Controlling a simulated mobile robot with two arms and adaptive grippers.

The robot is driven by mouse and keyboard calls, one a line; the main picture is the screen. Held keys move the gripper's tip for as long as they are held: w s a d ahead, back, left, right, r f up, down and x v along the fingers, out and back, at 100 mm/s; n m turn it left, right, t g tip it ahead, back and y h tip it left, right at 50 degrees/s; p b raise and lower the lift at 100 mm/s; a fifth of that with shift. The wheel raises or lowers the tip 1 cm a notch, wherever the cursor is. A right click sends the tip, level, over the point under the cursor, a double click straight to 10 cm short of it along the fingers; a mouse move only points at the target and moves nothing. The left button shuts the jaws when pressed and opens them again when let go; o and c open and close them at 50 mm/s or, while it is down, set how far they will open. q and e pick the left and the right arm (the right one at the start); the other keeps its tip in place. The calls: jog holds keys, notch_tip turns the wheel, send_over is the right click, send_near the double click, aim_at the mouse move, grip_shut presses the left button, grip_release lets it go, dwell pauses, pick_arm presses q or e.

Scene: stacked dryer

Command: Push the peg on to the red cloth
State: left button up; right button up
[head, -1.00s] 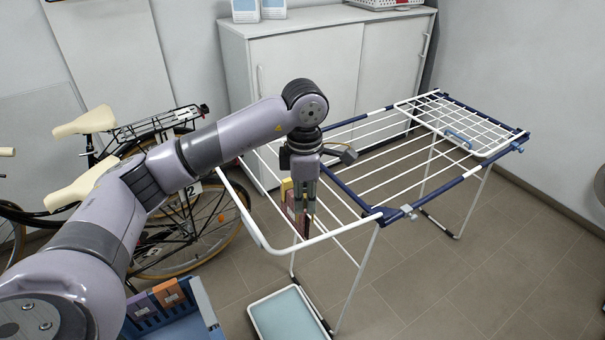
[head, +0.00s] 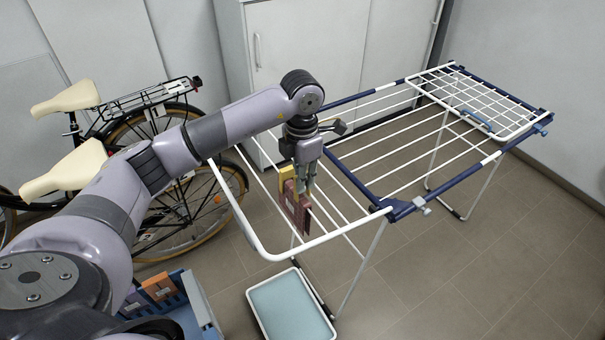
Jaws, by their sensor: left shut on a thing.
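My left gripper (head: 307,188) points down over the near left wing of the white and blue drying rack (head: 398,208). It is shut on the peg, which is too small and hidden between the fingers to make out. A red cloth (head: 294,212) hangs over the rack's wires right at the fingertips, just left of and below them. I cannot tell whether the peg touches the cloth. A yellow cloth (head: 287,174) hangs directly behind the red one and is partly hidden by the gripper. My right gripper is out of view.
Below the rack, a pale blue tray-like thing (head: 290,305) is on the tiled floor. A blue basket (head: 200,305) with an orange piece (head: 160,286) stands left of it. Bicycles (head: 160,215) stand at the left, a white cabinet (head: 300,50) behind. The floor at right is clear.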

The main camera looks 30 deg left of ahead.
aim_at(302, 199)
pick_arm(q)
jog(key=shift+w+a+f+b, duration=0.1)
jog(key=shift+w+f+b, duration=0.1)
jog(key=shift+f, duration=0.25)
jog(key=shift+w+a+f+b, duration=0.1)
jog(key=shift+f+b, duration=0.05)
jog(key=shift+f, duration=0.3)
jog(key=shift+s+d+f+b, duration=0.1)
jog(key=shift+s+f+b, duration=0.05)
jog(key=shift+f+b, duration=0.2)
jog(key=shift+s+d+f+b, duration=0.1)
jog(key=shift+f+b, duration=0.1)
jog(key=shift+f, duration=0.2)
jog(key=shift+w+a+f+b, duration=0.1)
jog(key=shift+f+b, duration=0.55)
jog(key=shift+f, duration=0.25)
jog(key=o, duration=0.8)
